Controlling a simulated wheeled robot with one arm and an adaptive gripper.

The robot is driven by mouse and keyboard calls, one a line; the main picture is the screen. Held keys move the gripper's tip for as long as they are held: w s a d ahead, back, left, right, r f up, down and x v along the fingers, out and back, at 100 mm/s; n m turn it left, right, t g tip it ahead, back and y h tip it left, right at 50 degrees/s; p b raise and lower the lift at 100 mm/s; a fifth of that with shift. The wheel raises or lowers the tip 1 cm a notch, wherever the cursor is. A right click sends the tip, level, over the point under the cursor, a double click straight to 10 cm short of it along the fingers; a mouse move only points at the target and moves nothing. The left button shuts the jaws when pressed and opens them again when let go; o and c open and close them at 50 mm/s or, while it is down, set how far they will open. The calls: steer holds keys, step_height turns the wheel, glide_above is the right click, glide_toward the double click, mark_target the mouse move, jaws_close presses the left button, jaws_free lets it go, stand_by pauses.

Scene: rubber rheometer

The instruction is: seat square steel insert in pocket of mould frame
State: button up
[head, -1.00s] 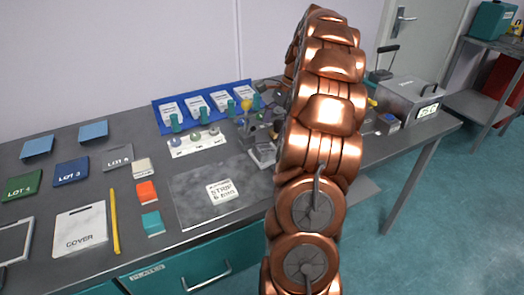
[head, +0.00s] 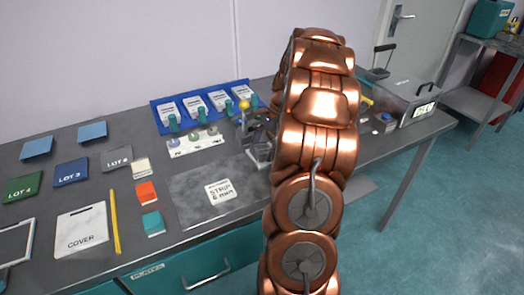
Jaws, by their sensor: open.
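A yellow strip (head: 115,222) and colored blocks lie right of the cover. A grey mat (head: 195,188) lies left of my arm. A small stand with a yellow knob (head: 245,104) is close beside my arm. A metal instrument (head: 405,98) stands at the right.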

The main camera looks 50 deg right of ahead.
steer(key=c, duration=1.6)
steer(key=shift+c, duration=0.2)
steer(key=shift+d, duration=0.15)
